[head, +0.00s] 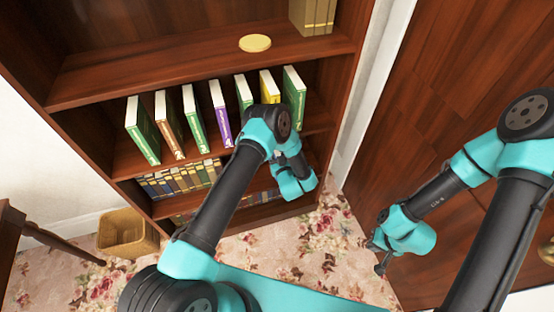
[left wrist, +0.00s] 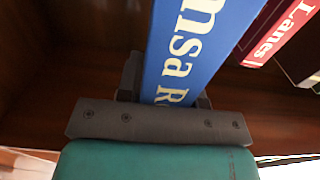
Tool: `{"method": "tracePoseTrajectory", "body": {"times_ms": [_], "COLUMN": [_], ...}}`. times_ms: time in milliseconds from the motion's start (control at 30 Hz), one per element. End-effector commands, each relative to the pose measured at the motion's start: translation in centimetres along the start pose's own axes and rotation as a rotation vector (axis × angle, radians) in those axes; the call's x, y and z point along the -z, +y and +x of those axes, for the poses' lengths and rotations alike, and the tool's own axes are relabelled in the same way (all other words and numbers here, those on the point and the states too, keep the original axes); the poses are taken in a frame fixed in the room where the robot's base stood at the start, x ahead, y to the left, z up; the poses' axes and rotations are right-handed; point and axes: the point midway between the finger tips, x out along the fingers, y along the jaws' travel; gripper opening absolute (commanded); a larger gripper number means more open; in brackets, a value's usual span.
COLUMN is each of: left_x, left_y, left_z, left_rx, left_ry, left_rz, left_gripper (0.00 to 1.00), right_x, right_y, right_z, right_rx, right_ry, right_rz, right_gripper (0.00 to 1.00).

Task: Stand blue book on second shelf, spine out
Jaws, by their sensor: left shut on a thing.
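The blue book (left wrist: 195,45), with large white lettering on its face, shows in the left wrist view. My left gripper (left wrist: 165,98) is shut on it, a finger at each side. In the head view the blue book and the left fingers are hidden behind my left wrist, which is low in front of the bookcase at its right side. A shelf (head: 160,160) of the bookcase carries a spaced row of upright green, brown, purple and yellow books. My right gripper (head: 379,266) hangs apart at the right, above the floor; its opening is unclear.
A red book (left wrist: 283,32) is near the blue book in the left wrist view. Lower shelves hold rows of small books (head: 180,180). The shelf above holds a yellow disc (head: 255,43) and tan volumes (head: 312,15). A wastebasket (head: 127,232) stands at left.

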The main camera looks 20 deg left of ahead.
Motion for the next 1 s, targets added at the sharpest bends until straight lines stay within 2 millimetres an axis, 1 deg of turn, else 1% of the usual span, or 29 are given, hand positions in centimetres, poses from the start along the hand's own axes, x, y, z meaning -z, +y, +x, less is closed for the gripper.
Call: {"method": "tracePoseTrajectory", "body": {"times_ms": [33,100,200,633,667,900,933,1000], "left_x": [-1.0,-1.9,-2.7,-3.2,-3.3,-3.3,-3.3,-3.2], "left_y": [-0.1,-0.1,0.0,0.0,-0.1,-0.1,-0.1,-0.1], "left_z": [-0.2,-0.2,-0.2,-0.2,-0.2,-0.2,-0.2,-0.2], "left_rx": [-0.001,0.0,-0.001,-0.001,-0.001,-0.001,-0.001,-0.001], "left_ry": [-0.004,-0.003,-0.002,-0.002,-0.004,-0.004,-0.004,-0.004], "left_rz": [0.004,0.003,0.002,0.002,0.003,0.003,0.003,0.003], "left_gripper": [0.0,0.0,0.0,0.0,0.35,0.58,0.59,0.59], "right_x": [0.0,0.0,0.0,0.0,0.0,0.0,0.0,0.0], "right_y": [0.0,0.0,0.0,0.0,0.0,0.0,0.0,0.0], "right_z": [0.0,0.0,0.0,0.0,0.0,0.0,0.0,0.0], "right_rx": [0.0,0.0,0.0,0.0,0.0,0.0,0.0,0.0], "right_ry": [0.0,0.0,0.0,0.0,0.0,0.0,0.0,0.0], "right_rz": [0.0,0.0,0.0,0.0,0.0,0.0,0.0,0.0], "right_gripper": [0.0,0.0,0.0,0.0,0.0,0.0,0.0,0.0]}}
